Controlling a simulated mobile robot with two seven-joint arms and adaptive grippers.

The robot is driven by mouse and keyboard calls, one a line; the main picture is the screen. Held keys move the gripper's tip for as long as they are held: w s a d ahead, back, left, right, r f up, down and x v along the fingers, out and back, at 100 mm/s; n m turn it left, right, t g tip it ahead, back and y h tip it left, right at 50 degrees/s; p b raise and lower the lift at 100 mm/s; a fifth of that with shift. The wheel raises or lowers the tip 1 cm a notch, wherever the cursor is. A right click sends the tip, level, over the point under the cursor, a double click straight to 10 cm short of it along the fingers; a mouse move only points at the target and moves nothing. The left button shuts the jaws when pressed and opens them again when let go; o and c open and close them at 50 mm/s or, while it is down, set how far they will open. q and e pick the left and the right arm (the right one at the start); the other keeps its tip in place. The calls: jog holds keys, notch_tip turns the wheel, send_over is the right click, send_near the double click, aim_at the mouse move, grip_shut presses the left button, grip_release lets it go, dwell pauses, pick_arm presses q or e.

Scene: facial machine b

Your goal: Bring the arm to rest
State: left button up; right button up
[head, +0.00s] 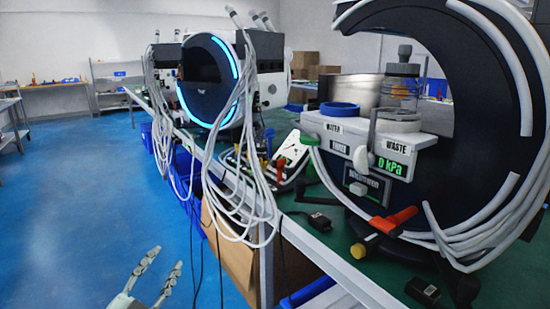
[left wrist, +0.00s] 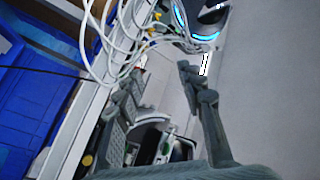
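My left gripper (head: 167,257) shows at the bottom of the head view, left of the bench and above the blue floor. Its two fingers are apart with nothing between them, so it is open and empty. It also shows in the left wrist view (left wrist: 160,75), where the two grey fingers stand apart and looped cables and a blue-lit machine appear beyond them. In the head view the gripper is clear of the bench and machine. My right gripper is in neither view.
A dark round machine (head: 478,130) with a "0 kPa" display (head: 390,166) stands on the green bench top (head: 305,210) at right. A blue-lit machine (head: 205,75) stands farther back. White cables (head: 235,190) hang over the bench edge. The blue floor (head: 75,200) at left is free.

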pick_arm(q)
jog(key=s+a+f+n+g+y, duration=0.2)
jog(key=a+f, duration=0.1)
jog(key=f, duration=0.5)
jog(key=s+a+f+n+g+y, duration=0.2)
jog(key=s+f+g, duration=0.1)
jog(key=f, duration=0.6)
jog(key=s+a+f+n+g+y, duration=0.2)
jog(key=a+f, duration=0.1)
jog(key=f, duration=0.5)
jog(key=s+d+f+n+g, duration=0.1)
jog(key=s+f+g, duration=0.4)
jog(key=s+f, duration=0.5)
jog(key=s+d+f+n+g+h, duration=0.1)
jog(key=s+d+f+g, duration=0.2)
jog(key=s+f, duration=0.7)
jog(key=s+g, duration=0.2)
jog(key=s, duration=0.2)
jog(key=shift+f, duration=0.35)
jog(key=shift+w, duration=0.1)
